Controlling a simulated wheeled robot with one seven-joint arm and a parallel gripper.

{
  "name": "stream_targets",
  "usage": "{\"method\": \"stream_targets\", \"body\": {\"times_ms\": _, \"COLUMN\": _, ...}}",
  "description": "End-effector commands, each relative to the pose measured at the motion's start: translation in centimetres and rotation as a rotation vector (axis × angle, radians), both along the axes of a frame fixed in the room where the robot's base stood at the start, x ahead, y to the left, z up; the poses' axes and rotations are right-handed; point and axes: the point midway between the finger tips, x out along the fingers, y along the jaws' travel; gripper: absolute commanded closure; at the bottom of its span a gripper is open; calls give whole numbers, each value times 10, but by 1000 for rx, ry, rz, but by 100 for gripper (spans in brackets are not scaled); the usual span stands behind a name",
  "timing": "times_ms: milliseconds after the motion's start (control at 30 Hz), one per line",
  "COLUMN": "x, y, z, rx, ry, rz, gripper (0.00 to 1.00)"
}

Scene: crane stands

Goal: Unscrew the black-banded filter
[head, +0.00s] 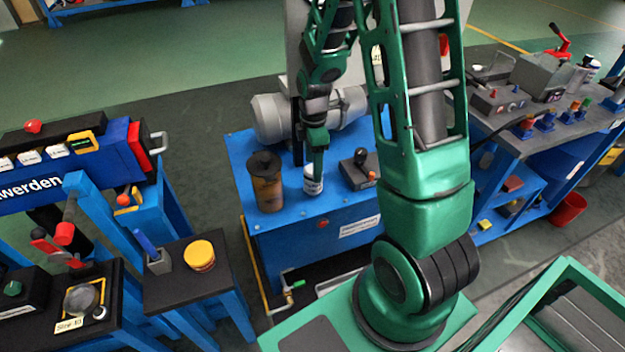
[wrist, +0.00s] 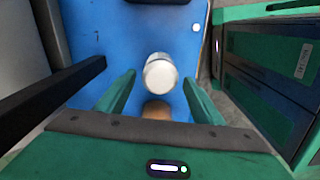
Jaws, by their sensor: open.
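A white cylindrical filter (head: 313,180) with dark markings stands upright on the blue bench; I cannot make out its band clearly. It shows in the wrist view (wrist: 161,74) as a white round top with a grey side. My gripper (head: 317,150) points down just above the filter and hides part of its top. In the wrist view my gripper (wrist: 160,97) is open, its two green fingers apart, with the filter ahead between them. I cannot tell whether the fingers touch it.
A brown canister (head: 266,188) with a dark lid stands left of the filter. A dark block with a lever (head: 359,172) stands to its right. A grey motor (head: 270,118) lies behind. The blue bench top (head: 290,205) is clear in front.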

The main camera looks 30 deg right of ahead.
Motion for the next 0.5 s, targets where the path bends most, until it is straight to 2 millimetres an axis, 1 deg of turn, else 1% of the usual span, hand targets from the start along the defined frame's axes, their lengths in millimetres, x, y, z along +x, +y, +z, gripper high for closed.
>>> {"method": "stream_targets", "body": {"times_ms": 200, "x": 0, "y": 0, "z": 0, "rx": 0, "ry": 0, "rz": -92, "gripper": 39}}
{"method": "stream_targets", "body": {"times_ms": 500, "x": 0, "y": 0, "z": 0, "rx": -1, "ry": 0, "rz": -412, "gripper": 39}}
